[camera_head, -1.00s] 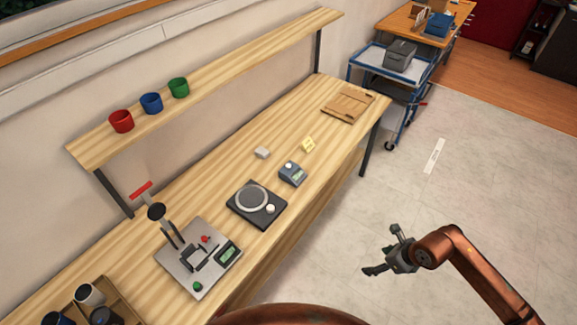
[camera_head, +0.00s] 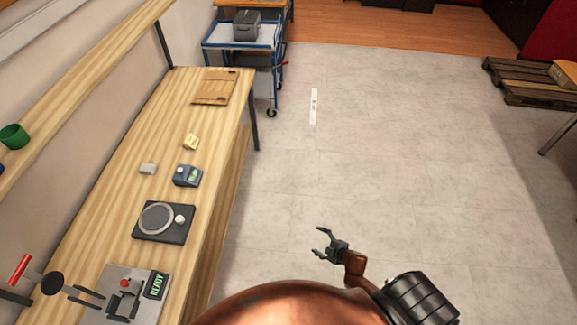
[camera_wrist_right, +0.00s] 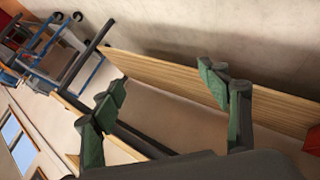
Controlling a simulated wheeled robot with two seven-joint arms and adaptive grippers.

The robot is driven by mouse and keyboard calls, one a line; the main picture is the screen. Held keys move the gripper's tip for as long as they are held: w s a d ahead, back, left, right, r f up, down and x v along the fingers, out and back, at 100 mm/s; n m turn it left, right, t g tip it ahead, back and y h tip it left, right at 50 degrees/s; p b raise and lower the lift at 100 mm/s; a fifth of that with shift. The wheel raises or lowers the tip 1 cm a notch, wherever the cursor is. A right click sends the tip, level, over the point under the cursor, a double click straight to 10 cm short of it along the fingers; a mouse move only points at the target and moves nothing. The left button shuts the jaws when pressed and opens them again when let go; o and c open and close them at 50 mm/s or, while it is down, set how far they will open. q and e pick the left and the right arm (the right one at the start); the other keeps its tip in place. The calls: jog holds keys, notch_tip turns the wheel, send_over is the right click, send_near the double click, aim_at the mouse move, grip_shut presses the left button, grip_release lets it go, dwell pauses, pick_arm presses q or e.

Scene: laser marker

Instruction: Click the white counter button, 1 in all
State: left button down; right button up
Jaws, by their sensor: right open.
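My right gripper (camera_head: 320,243) is open and empty, over the floor to the right of the bench and well apart from the counter. Its spread fingers also show in the right wrist view (camera_wrist_right: 165,82), with nothing between them. The counter cannot be made out in that view.
A white block (camera_head: 148,169), yellow note (camera_head: 191,142) and wooden board (camera_head: 214,87) lie around the counter. The floor beside the bench is clear.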

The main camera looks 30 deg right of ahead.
jog(key=s+a+f+m+g, duration=0.2)
jog(key=s+f, duration=0.5)
jog(key=s, duration=0.6)
jog(key=s+a+f+m+g+h, duration=0.1)
jog(key=s+a+f+m+g, duration=0.2)
jog(key=s+f, duration=0.5)
jog(key=s+a+f+m+g, duration=0.2)
jog(key=s+f+m+g, duration=0.2)
jog(key=s, duration=1.4)
notch_tip(320, 180, down, 4)
jog(key=shift+s+a+r+m+b, duration=0.25)
jog(key=shift+s+a+m+b, duration=0.05)
jog(key=shift+m, duration=0.4)
jog(key=shift+c, duration=0.7)
